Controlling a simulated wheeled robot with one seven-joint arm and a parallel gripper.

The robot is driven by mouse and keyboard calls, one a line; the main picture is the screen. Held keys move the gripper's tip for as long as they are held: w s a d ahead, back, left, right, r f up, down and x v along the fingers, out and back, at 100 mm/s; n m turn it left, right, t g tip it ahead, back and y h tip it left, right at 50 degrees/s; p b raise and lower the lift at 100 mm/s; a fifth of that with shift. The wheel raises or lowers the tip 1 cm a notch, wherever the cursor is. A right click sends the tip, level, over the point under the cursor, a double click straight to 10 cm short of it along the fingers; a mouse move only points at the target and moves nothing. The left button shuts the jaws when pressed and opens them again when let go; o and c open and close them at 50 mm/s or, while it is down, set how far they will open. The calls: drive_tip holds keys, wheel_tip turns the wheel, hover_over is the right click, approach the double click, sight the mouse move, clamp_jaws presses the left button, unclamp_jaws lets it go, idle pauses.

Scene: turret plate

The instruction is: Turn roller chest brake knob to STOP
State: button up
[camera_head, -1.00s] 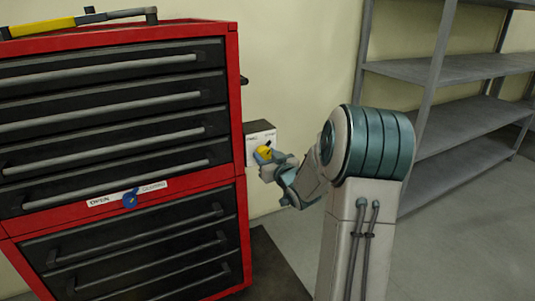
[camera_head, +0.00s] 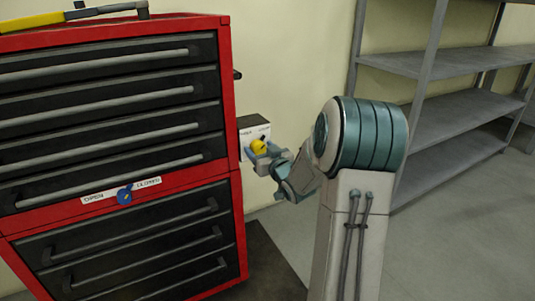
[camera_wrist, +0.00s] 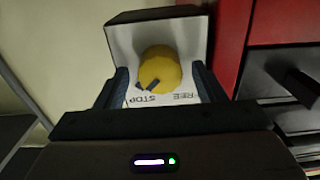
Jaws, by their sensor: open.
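The brake knob (camera_wrist: 160,68) is a round yellow knob on the face of a small box (camera_wrist: 117,42) beside the red chest. In the wrist view its dark pointer is angled to the lower left, close to the printed STOP word; the other word, FREE, lies to the right. In the head view the knob (camera_head: 259,146) shows above my gripper (camera_head: 262,156). In the wrist view my gripper (camera_wrist: 160,82) is open, with one finger on each side of the knob and a gap on both sides. Nothing is held.
The red and black roller chest (camera_head: 228,100) stands left of the box. It carries a blue knob (camera_head: 124,195) between OPEN and CLOSED labels. A yellow-handled tool (camera_head: 35,21) lies on top. Grey shelving (camera_head: 440,62) stands at the right, with bare floor before it.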

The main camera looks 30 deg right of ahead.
drive_tip(key=s+p, duration=0.1)
drive_tip(key=s, duration=1.2)
drive_tip(key=shift+s+d+p, duration=0.25)
drive_tip(key=shift+s+p, duration=0.1)
drive_tip(key=shift+p, duration=0.05)
drive_tip(key=shift+r, duration=0.2)
drive_tip(key=s+a+r+g+h+p, duration=0.25)
drive_tip(key=a+r+g+p, duration=0.4)
drive_tip(key=r+p, duration=0.55)
drive_tip(key=s+a+r+g+y+p, duration=0.1)
drive_tip(key=s+a+r+g+p, duration=0.3)
drive_tip(key=s, duration=0.5)
drive_tip(key=s+a+r+g+y+p, duration=0.1)
drive_tip(key=s+a+r+g+p, duration=0.3)
drive_tip(key=s+a+r+p, duration=0.2)
drive_tip(key=s+a+p, duration=0.2)
drive_tip(key=shift+s+a+r+g, duration=0.15)
drive_tip(key=shift+s+r+g, duration=0.05)
drive_tip(key=shift+s+g, duration=0.15)
